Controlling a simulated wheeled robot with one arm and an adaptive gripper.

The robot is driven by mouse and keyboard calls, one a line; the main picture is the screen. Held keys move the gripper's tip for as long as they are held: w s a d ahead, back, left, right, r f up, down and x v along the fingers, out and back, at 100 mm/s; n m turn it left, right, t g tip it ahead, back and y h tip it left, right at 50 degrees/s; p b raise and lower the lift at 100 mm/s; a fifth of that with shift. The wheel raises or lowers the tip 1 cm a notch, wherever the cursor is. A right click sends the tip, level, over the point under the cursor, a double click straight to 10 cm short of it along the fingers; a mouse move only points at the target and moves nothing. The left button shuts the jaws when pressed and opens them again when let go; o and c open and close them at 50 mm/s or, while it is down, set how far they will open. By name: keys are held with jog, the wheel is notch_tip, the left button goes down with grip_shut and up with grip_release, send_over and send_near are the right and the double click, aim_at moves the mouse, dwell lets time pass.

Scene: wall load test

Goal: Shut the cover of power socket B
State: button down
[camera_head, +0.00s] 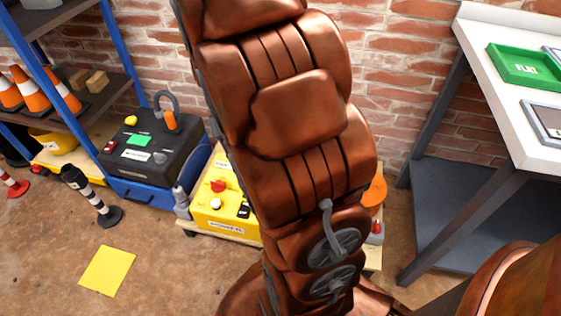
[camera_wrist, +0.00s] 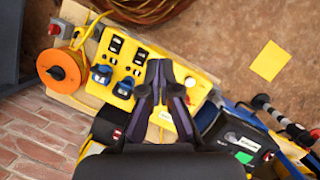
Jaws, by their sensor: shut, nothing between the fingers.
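A yellow power box (camera_head: 225,212) stands on a low wooden pallet by the brick wall, its right part hidden by my arm. In the wrist view the yellow power box (camera_wrist: 150,48) shows two black sockets (camera_wrist: 115,45) (camera_wrist: 139,57) and two blue sockets (camera_wrist: 101,75) (camera_wrist: 124,88). I cannot read which one is B, nor tell how each cover stands. My gripper (camera_wrist: 161,66) is shut and empty, its fingertips over the box just right of the sockets. I cannot tell its height above the box. The head view does not show my gripper.
An orange cable reel (camera_wrist: 58,70) lies beside the sockets. A black case with a green label (camera_head: 140,140) stands left of the box, near a striped post (camera_head: 92,195). A white-topped table (camera_head: 530,110) stands at right. A yellow square (camera_head: 107,270) lies on open floor.

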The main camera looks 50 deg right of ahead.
jog(key=w+d+f+m+t+y, duration=0.1)
jog(key=w+d+f+m, duration=0.15)
jog(key=d, duration=0.55)
jog(key=w+d+f+m+p, duration=0.15)
jog(key=d+f, duration=0.25)
jog(key=d, duration=0.5)
jog(key=w+d+f+m+t+y+b, duration=0.1)
jog(key=w+d+f+m, duration=0.15)
jog(key=d, duration=0.55)
jog(key=shift+n, duration=0.25)
jog(key=b+x, duration=0.1)
jog(key=x, duration=0.4)
jog(key=b+x, duration=0.1)
jog(key=x, duration=0.3)
jog(key=b+x, duration=0.2)
jog(key=x, duration=0.3)
jog(key=shift+d+f, duration=0.2)
jog(key=shift+f, duration=0.25)
